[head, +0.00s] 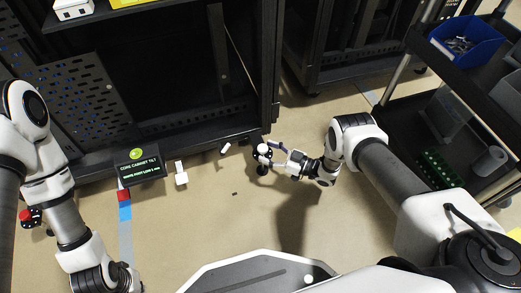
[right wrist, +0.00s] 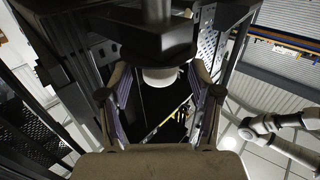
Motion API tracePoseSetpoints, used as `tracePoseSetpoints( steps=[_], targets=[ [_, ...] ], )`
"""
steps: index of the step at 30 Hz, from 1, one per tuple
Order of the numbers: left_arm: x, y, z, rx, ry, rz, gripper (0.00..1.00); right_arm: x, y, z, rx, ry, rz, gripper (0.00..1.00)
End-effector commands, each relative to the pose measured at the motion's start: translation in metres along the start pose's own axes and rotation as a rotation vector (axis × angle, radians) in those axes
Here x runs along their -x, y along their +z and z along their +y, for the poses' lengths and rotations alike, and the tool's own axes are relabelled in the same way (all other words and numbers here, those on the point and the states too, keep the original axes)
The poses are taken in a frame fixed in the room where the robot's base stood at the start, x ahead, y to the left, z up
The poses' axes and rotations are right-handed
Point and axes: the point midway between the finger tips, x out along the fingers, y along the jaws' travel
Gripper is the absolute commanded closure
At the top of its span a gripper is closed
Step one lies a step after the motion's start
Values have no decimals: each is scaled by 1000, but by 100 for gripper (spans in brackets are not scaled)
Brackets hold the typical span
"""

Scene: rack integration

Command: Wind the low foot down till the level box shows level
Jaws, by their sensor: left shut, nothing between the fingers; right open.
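The level box (head: 140,172) is a small black display at the cabinet's front bottom edge. It reads "CORE CABINET TILT", with a round green bubble above and a smaller green line too blurred to read surely. The black cabinet (head: 170,135) fills the upper left. My right gripper (head: 265,158) is at a foot with a white top and dark base near the cabinet's front right corner. In the right wrist view, its open fingers (right wrist: 158,95) stand either side of a white round piece (right wrist: 160,77) under a black block. I cannot tell whether they touch it.
A white tag-like piece (head: 181,174) and a small white cylinder (head: 225,148) are along the cabinet's base. A dark cart (head: 455,125) with a blue bin (head: 466,42) stands at right.

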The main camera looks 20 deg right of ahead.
Motion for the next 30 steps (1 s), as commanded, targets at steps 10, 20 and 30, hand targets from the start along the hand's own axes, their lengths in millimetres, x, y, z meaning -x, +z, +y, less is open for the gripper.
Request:
tracePoseSetpoints(
  steps=[10,20,30],
  targets=[
    [-10,-1,0,3,0,3,100,-27,0,0,-1,2,-1,36],
    [-10,-1,0,3,0,2,100,-26,0,0,-1,2,-2,98],
    [-5,-1,0,2,0,2,100,-27,-1,0,-1,41,-2,98]
  ],
)
